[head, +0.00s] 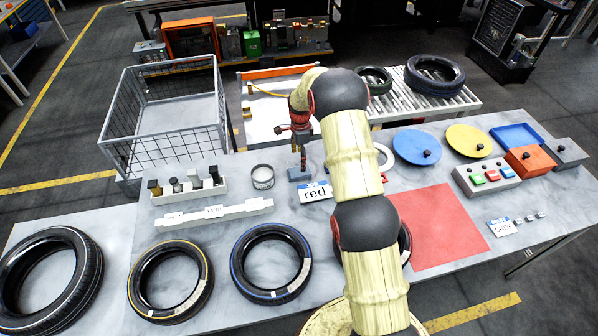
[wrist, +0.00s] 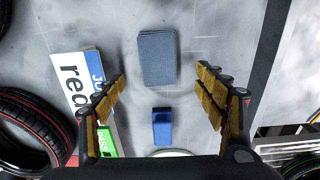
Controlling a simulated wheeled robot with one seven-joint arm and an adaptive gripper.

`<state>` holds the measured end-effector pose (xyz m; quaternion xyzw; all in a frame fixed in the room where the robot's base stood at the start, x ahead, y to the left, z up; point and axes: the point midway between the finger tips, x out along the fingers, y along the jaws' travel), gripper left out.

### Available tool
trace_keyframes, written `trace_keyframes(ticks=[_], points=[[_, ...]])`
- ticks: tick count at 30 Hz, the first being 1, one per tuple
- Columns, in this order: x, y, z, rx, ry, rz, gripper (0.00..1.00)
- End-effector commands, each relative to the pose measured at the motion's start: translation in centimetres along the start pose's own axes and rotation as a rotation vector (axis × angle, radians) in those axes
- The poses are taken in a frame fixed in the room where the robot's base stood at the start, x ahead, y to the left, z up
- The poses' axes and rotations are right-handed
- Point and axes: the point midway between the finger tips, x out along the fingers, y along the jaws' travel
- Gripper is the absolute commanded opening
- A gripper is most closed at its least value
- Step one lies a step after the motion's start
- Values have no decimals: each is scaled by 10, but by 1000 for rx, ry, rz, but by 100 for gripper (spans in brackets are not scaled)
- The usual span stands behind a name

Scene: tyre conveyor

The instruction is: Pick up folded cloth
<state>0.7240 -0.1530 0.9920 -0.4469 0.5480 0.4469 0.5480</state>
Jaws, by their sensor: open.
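The folded cloth (wrist: 158,58) is a small blue-grey rectangle lying flat on the grey marbled table in the wrist view. In the wrist view the cloth appears between and slightly beyond the fingertips. In the head view my gripper (head: 303,164) hangs over the cloth. Exact height above it is hard to tell.
The "red" sign (head: 314,193) stands close beside the cloth. A small blue block (wrist: 162,127) and a green label (wrist: 106,141) lie nearby. A round tin (head: 262,177) and a holder with dark-topped pieces (head: 190,195) are to the left. Several tyres (head: 271,265) line the front.

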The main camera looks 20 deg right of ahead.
Motion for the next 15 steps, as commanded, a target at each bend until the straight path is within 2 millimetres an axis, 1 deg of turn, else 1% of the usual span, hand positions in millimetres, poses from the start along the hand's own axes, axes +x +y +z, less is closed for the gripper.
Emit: trace_keyframes(ticks=[3, 8, 15], points=[[14, 1, 0, 0, 0, 2, 71], [29, 1, 2, -2, 0, 2, 71], [61, 2, 4, -2, 0, 3, 71]])
